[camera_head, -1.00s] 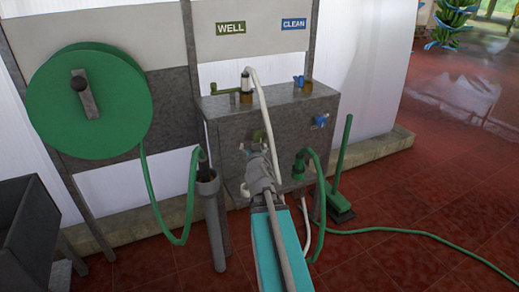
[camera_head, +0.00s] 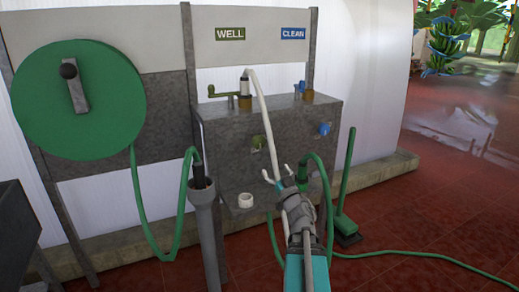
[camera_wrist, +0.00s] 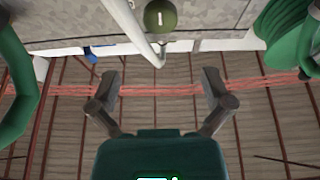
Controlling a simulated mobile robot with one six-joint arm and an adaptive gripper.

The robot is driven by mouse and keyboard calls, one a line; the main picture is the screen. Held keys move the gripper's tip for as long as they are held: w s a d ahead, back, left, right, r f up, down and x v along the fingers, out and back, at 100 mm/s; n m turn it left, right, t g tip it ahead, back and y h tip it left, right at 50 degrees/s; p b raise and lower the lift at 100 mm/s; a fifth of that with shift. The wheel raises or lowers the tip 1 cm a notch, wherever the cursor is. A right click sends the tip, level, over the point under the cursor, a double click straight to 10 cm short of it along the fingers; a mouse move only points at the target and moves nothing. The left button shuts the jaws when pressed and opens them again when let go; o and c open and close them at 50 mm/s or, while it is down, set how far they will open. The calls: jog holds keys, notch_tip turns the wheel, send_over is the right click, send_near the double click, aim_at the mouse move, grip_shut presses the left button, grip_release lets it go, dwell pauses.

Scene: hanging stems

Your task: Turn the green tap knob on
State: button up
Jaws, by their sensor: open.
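The olive-green tap knob (camera_head: 259,142) is on the front face of the grey metal box (camera_head: 225,165), under the WELL sign (camera_head: 230,34). In the wrist view the round knob (camera_wrist: 160,17) with a pale mark shows at the top middle, beyond the fingertips. My gripper (camera_head: 277,176) is open, in front of the box, a little below and right of the knob and apart from it. Its two spread fingers (camera_wrist: 161,80) show nothing between them in the wrist view. A white hose (camera_head: 265,120) hangs close to the knob's right; its lower part is hidden behind my gripper.
A blue knob (camera_head: 324,129) is on the box's right, under the CLEAN sign (camera_head: 293,34). A green hose (camera_head: 322,170) loops close to my gripper's right. A grey pipe (camera_head: 206,230) stands left, near the green reel (camera_head: 75,105). A green brush (camera_head: 345,190) stands right.

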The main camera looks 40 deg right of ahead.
aim_at(261, 144)
dwell(0.4)
jog(key=p+x, duration=0.5)
jog(key=x, duration=0.8)
jog(key=shift+w+r, duration=0.1)
jog(key=shift+w, duration=0.3)
jog(key=shift+d, duration=0.1)
jog(key=c, duration=1)
